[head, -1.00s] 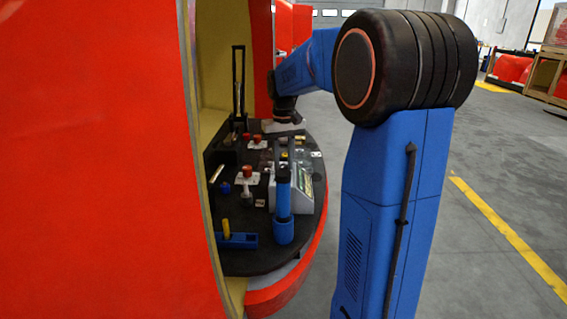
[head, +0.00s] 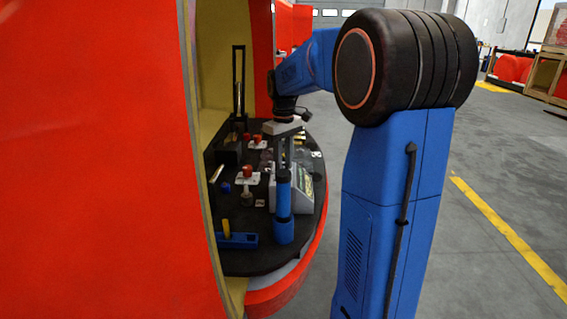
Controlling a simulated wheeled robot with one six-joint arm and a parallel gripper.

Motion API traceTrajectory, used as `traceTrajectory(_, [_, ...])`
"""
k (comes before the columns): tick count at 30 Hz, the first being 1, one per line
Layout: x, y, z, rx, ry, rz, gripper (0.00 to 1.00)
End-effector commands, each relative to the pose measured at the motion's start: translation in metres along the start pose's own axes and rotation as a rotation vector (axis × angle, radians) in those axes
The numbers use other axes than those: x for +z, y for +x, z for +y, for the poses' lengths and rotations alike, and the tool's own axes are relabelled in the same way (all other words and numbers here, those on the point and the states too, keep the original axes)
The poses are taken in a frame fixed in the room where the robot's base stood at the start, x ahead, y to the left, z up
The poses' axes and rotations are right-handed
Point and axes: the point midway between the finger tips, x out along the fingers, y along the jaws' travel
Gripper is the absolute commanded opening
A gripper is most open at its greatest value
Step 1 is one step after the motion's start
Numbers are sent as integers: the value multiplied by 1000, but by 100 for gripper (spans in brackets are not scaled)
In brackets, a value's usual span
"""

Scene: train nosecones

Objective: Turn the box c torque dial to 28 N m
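A pale grey box with a sloped front and a greenish panel (head: 307,190) stands at the right of the dark round shelf (head: 262,262) in the head view. I cannot make out a torque dial, its setting or a letter on the box. My gripper (head: 284,165) hangs from the arm above the shelf, near the top of a blue upright cylinder (head: 284,195). Two grey fingers show with a gap between them, and nothing shows held. Their tips are partly hidden by the cylinder, and I cannot tell whether they touch anything.
Red-topped knobs (head: 247,172), a blue knob (head: 225,187) and a blue holder with a yellow piece (head: 238,240) stand left of the cylinder. A tall black upright (head: 238,80) stands behind. The red shell (head: 100,160) closes off the left. Floor at right is clear.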

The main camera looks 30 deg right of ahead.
Motion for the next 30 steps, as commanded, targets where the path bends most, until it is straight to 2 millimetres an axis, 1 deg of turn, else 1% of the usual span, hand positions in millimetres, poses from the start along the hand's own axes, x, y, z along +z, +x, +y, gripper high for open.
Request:
traceTrajectory(8, [0,0,0,1,0,1,4])
traceTrajectory(9, [0,0,0,1,0,1,36])
traceTrajectory(10, [0,0,0,1,0,1,43])
traceTrajectory(11, [0,0,0,1,0,1,45])
traceTrajectory(19, [0,-1,0,0,0,0,45])
traceTrajectory(22, [0,-5,0,1,1,1,45])
traceTrajectory(26, [-1,-19,0,2,1,2,45])
traceTrajectory(30, [-1,-45,0,1,1,2,45])
